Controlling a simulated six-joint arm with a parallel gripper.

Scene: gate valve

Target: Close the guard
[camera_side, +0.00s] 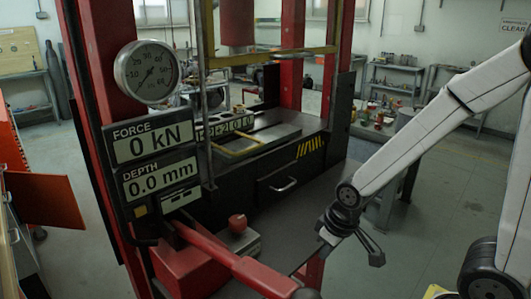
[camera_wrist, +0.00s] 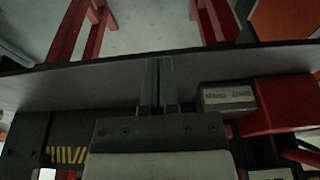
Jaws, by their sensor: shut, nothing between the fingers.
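In the side view, a yellow-edged guard frame (camera_side: 275,55) stands at the front of the red press. Its bars run across the upper opening and down the left side; I cannot tell its exact angle. A drawer-like front with a silver handle (camera_side: 284,185) is below the press bed. My gripper (camera_side: 376,256) is to the right of and below the press opening, apart from the guard. In the wrist view my gripper (camera_wrist: 158,65) is shut and empty, its fingers over the grey table edge (camera_wrist: 100,83). The guard is not clearly visible in the wrist view.
A red pump box (camera_side: 190,268) with a long red lever (camera_side: 235,262) stands at the lower left. A grey block with a red knob (camera_side: 238,223) is beside it. A gauge (camera_side: 147,71) and display panel (camera_side: 152,165) are on the left column. The bench right of the block is clear.

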